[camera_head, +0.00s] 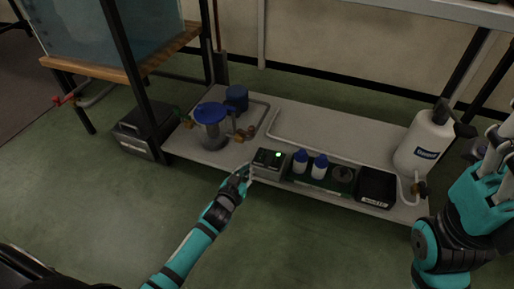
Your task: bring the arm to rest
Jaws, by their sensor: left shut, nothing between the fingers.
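My left arm comes in from the bottom left, teal and black. The sealed cylinder (211,128), clear with a blue lid, stands on the low shelf (310,124), up and left of this gripper. My right gripper (497,150) is raised at the right edge, partly cut off, and its opening is unclear.
Two blue-and-white bottles (310,166) stand in a green tray beside a black box (377,187). A white jug (424,143) stands at the shelf's right end, near my right arm. Dark posts flank the shelf. Green floor (300,245) in front is clear.

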